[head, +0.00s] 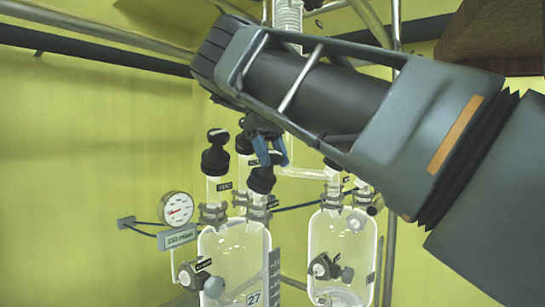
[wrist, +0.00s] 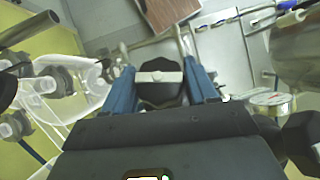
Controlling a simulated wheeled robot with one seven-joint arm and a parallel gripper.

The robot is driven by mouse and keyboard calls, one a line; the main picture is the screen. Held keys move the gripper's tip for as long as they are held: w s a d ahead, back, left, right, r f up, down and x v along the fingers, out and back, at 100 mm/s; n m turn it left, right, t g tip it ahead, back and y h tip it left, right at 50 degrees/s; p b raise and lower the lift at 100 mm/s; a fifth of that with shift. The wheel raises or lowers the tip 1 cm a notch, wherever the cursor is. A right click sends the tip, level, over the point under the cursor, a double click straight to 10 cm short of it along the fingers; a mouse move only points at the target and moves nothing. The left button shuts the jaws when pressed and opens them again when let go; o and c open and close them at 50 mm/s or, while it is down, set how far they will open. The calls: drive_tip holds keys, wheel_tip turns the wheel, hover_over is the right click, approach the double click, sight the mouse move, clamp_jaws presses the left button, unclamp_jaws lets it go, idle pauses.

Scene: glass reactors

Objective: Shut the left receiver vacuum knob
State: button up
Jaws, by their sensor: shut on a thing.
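The left receiver (head: 232,246) is a clear glass vessel marked 27, with black knobs on glass necks above it. My gripper (head: 270,155) comes down from the upper right in the head view, blue fingers pointing down. Its fingers are closed around the top of a black knob (head: 261,180) above the left receiver's right side. In the wrist view, the knob's round black top with a pale bar (wrist: 160,77) sits between the blue fingers of my gripper (wrist: 163,88). The label near this knob is too small and partly covered to read.
Another black knob (head: 215,155) stands just left, and one more (head: 245,143) is close behind my fingers. A pressure gauge (head: 177,208) is at the left. The right receiver (head: 343,240) stands to the right. Metal frame bars run behind; a brown wooden box (head: 492,35) is upper right.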

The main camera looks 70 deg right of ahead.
drive_tip(key=o, duration=1)
drive_tip(key=shift+c, duration=0.2)
drive_tip(key=shift+f+n+g+h, duration=0.1)
drive_tip(key=shift+n+g+h, duration=0.3)
drive_tip(key=shift+n+h, duration=0.6)
